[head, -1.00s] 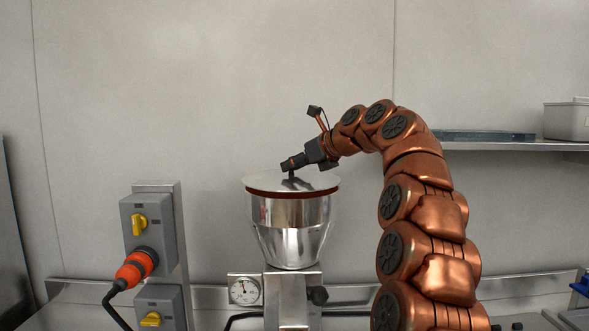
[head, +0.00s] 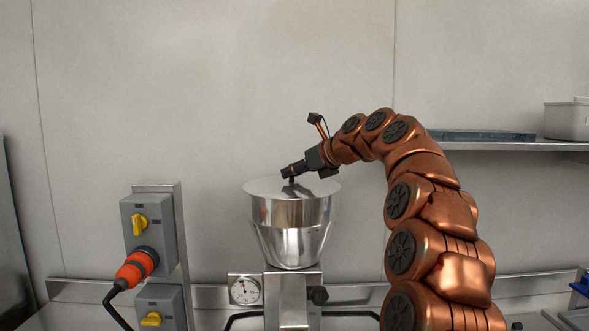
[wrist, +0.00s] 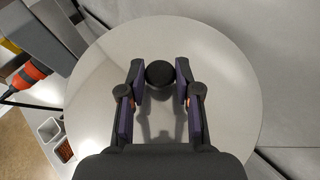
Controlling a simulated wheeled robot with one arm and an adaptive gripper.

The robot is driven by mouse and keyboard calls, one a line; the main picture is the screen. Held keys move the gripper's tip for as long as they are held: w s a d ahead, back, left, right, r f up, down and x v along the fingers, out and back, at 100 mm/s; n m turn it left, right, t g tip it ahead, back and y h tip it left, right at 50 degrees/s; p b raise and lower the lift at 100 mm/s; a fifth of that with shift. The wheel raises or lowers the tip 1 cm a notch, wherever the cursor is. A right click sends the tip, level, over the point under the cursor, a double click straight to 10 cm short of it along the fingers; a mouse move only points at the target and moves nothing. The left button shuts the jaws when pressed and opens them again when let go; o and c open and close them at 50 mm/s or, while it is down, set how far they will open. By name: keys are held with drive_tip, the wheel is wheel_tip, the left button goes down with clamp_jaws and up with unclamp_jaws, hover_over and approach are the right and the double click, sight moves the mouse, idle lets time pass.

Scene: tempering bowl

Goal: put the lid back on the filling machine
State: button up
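The lid (head: 265,187) is a flat, round, shiny metal disc with a black knob (wrist: 160,74) in its middle. It lies level on top of the silver hopper of the filling machine (head: 290,243), with no gap visible along the near rim. My gripper (head: 290,171) is over the middle of the lid, tilted down from the right. The lid fills most of the wrist view and hides the hopper's inside.
A grey switch box (head: 148,224) with yellow knobs and an orange plug (head: 136,268) stands left of the machine. A shelf (head: 500,145) with a grey container (head: 567,121) is at the right.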

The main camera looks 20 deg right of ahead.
drive_tip(key=o, duration=0.4)
drive_tip(key=shift+r, duration=0.1)
drive_tip(key=shift+r, duration=0.45)
drive_tip(key=b+v, duration=0.1)
drive_tip(key=v, duration=1.1)
